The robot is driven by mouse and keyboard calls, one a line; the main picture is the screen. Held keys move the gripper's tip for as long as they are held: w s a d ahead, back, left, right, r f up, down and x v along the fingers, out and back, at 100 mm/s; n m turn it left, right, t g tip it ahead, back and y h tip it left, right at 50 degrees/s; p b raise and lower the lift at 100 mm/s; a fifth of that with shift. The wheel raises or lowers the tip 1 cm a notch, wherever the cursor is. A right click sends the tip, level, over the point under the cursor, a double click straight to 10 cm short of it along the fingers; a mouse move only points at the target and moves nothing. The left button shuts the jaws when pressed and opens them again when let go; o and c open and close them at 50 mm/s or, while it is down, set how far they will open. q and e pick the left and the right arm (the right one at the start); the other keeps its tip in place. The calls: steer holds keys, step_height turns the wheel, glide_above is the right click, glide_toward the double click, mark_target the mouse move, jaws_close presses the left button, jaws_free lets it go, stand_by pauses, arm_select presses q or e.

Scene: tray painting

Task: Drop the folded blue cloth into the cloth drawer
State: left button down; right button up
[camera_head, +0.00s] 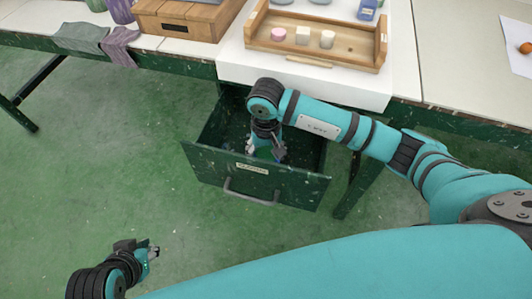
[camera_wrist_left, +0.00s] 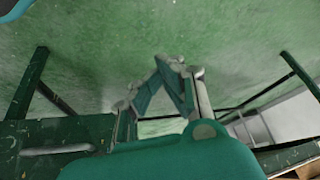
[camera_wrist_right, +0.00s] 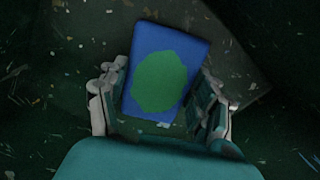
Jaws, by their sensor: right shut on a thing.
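The folded blue cloth (camera_wrist_right: 182,50) has a large green patch and shows between the fingers of my right gripper (camera_wrist_right: 165,103) in the right wrist view. That gripper is shut on the cloth. In the head view my right gripper (camera_head: 265,148) points down inside the open drawer (camera_head: 255,180), and it mostly hides the cloth. The drawer is dark green with a grey handle and a small label too small to read. My left gripper (camera_head: 152,250) is low at the left over the floor, away from the drawer. Its fingers (camera_wrist_left: 165,80) hold nothing visible; their opening is unclear.
A table leg (camera_head: 358,190) stands right of the drawer. The green floor left of the drawer is clear.

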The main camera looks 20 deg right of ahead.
mark_target(266, 156)
arm_select(q)
steer(key=shift+w+d, duration=0.15)
steer(key=shift+w, duration=0.1)
arm_select(e)
steer(key=o, duration=1.1)
arm_select(q)
steer(key=shift+s, duration=0.1)
steer(key=shift+s, duration=0.1)
arm_select(e)
steer(key=shift+r+p, duration=0.65)
steer(key=shift+p, duration=0.1)
step_height(266, 156, up, 8)
steer(key=shift+f+p, duration=0.2)
steer(key=shift+p, duration=0.5)
arm_select(q)
steer(key=shift+s+a+f+g, duration=0.2)
steer(key=shift+s+g, duration=0.15)
steer(key=shift+s, duration=0.2)
steer(key=shift+s+a+f+g, duration=0.1)
steer(key=shift+s+a+g, duration=0.15)
steer(key=shift+s+g, duration=0.25)
steer(key=shift+s+a+f+g, duration=0.15)
steer(key=shift+s+a+g, duration=0.1)
steer(key=shift+s, duration=0.4)
arm_select(e)
steer(key=shift+r, duration=2.1)
